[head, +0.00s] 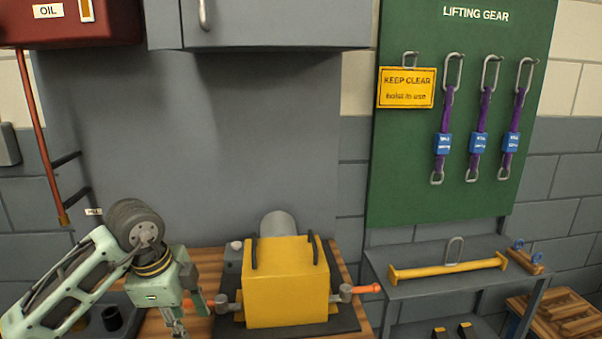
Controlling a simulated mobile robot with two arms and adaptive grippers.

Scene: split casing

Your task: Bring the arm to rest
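My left arm comes in from the lower left, pale green, and bends down at the wrist. My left gripper (178,331) points down over the left part of the wooden bench. Its fingertips are cut off by the bottom edge, so I cannot tell whether it is open or shut. The yellow casing (286,296) sits to its right, apart from it, on a dark base plate (345,318). A clamp with an orange handle (368,288) is at the casing's right side. Another orange handle (197,304) shows beside my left wrist. My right gripper is not in view.
A grey shelf (400,281) on the right holds a yellow lifting bar (448,267). A green lifting gear board (405,165) with purple slings hangs behind. A wooden pallet (565,315) lies lower right. A red oil tank (95,28) and grey cabinet (270,22) are above.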

